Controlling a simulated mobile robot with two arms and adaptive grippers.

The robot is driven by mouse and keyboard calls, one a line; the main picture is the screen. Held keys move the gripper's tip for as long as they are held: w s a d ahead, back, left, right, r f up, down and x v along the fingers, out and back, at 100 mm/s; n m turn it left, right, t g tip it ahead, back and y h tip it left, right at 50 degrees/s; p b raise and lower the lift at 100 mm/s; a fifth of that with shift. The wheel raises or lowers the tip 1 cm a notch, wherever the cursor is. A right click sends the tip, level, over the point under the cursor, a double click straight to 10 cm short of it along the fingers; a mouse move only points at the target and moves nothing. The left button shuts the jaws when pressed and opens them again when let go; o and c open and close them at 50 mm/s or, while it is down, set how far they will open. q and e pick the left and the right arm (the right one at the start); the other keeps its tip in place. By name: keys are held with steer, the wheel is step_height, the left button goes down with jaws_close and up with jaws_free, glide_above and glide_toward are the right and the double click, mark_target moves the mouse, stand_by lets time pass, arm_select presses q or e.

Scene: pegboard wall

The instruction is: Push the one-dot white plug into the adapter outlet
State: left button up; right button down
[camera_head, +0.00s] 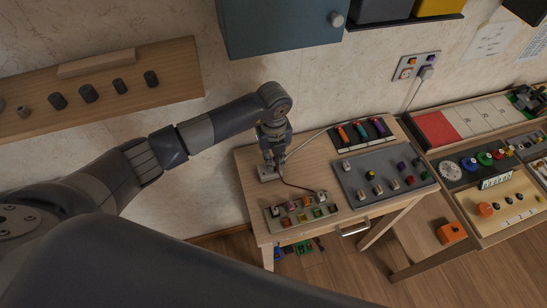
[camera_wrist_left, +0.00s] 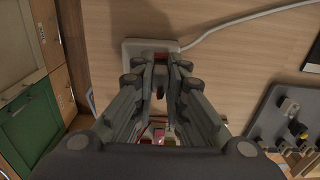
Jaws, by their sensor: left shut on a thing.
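My left gripper (camera_head: 271,160) points down at the left back of the small wooden table, over the pale adapter outlet (camera_head: 266,175). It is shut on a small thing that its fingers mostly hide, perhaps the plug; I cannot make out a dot. In the left wrist view the fingertips (camera_wrist_left: 160,68) meet over the near part of the adapter (camera_wrist_left: 134,47), whose grey-white cable (camera_wrist_left: 235,20) runs off to the right. I cannot tell how deep the held thing sits in the adapter. A thin dark red cord runs from near the fingertips towards the front tray. My right gripper is not in view.
A grey tray (camera_head: 270,220) with several coloured pieces stands at the table's front. A grey peg panel (camera_head: 360,185) and a dark holder with coloured pieces (camera_head: 362,132) lie to the right. A blue-grey cabinet (camera_head: 280,30) hangs above, and a wooden shelf (camera_head: 95,92) is left.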

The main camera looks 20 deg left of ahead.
mark_target(274, 159)
arm_select(q)
steer(key=shift+f+b, duration=0.35)
steer(key=shift+f, duration=0.15)
steer(key=o, duration=0.8)
steer(key=shift+o, duration=0.2)
steer(key=shift+r, duration=0.15)
steer(key=shift+r+p, duration=2)
steer(key=shift+r, duration=0.45)
